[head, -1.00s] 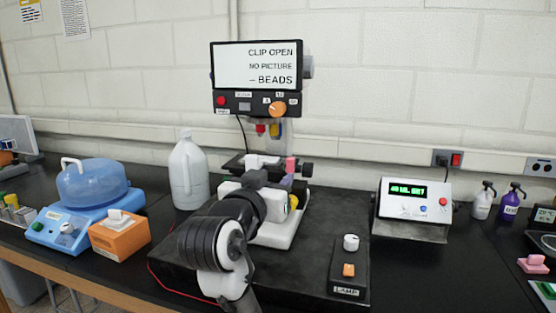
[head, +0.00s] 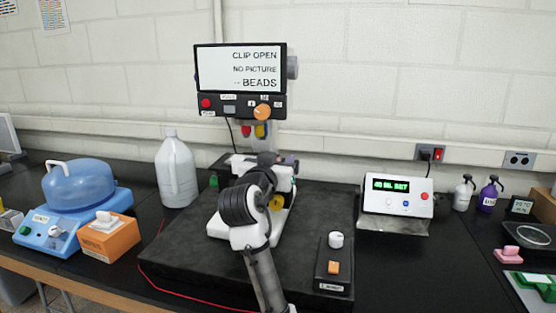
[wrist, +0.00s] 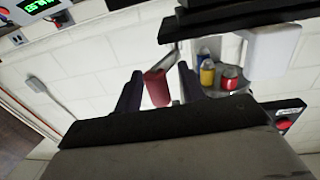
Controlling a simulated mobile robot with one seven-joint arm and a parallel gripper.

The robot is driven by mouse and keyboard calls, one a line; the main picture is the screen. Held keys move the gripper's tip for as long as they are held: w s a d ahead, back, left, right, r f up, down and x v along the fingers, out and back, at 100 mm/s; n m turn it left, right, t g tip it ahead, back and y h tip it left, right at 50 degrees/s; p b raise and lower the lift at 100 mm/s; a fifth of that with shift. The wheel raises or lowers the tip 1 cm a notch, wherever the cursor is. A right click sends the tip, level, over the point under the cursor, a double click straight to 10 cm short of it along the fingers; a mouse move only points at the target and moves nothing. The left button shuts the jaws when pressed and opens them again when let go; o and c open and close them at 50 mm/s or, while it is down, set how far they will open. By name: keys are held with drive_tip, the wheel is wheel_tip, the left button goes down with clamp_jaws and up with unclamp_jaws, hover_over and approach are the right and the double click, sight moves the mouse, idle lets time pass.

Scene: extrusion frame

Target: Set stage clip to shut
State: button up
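The stage clip, seen as a red-pink tab (wrist: 157,88) on a thin dark arm, shows in the wrist view. My gripper (wrist: 160,84) is open, with its two dark fingers on either side of the tab in the picture. Gaps show beside the tab, and I cannot tell how deep it sits between the fingers. In the head view my arm hides the clip and most of the stage. The microscope's white base (head: 218,228) shows beside my arm. The monitor (head: 240,68) above reads "CLIP OPEN", "NO PICTURE", "BEADS".
Coloured objectives (wrist: 230,78) hang close to the right finger in the wrist view. A lamp box (head: 334,268) stands front right on the dark board. A centrifuge (head: 80,187), an orange box (head: 110,240) and a white jug (head: 176,172) stand left. A display unit (head: 398,203) stands right.

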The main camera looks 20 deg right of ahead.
drive_tip(key=shift+c, duration=0.2)
clamp_jaws()
drive_tip(key=shift+n+t+y, duration=0.3)
drive_tip(key=n+t+y, duration=0.1)
drive_tip(key=y, duration=0.1)
drive_tip(key=d+n+t+y, duration=0.1)
drive_tip(key=n+y, duration=0.1)
drive_tip(key=y, duration=0.1)
drive_tip(key=n+t+y, duration=0.1)
drive_tip(key=n+y, duration=0.1)
drive_tip(key=shift+w+d+y, duration=0.3)
drive_tip(key=shift+w+y, duration=0.05)
drive_tip(key=shift+y, duration=0.05)
drive_tip(key=n+y, duration=0.3)
drive_tip(key=y, duration=0.1)
drive_tip(key=shift+w+d, duration=0.2)
drive_tip(key=shift+w, duration=0.05)
drive_tip(key=shift+w+d+n+g+y+b, duration=0.1)
drive_tip(key=shift+w+n+g+y+b, duration=0.1)
drive_tip(key=shift+n+y, duration=0.55)
drive_tip(key=shift+w+a+n+g+y+b, duration=0.15)
drive_tip(key=shift+n+y, duration=0.25)
drive_tip(key=shift+y, duration=0.65)
drive_tip(key=shift+w+d+n+g+y+b, duration=0.15)
drive_tip(key=shift+n+g+y+b, duration=0.1)
drive_tip(key=shift+n+y, duration=0.5)
drive_tip(key=shift+y, duration=0.25)
drive_tip(key=shift+o, duration=0.2)
unclamp_jaws()
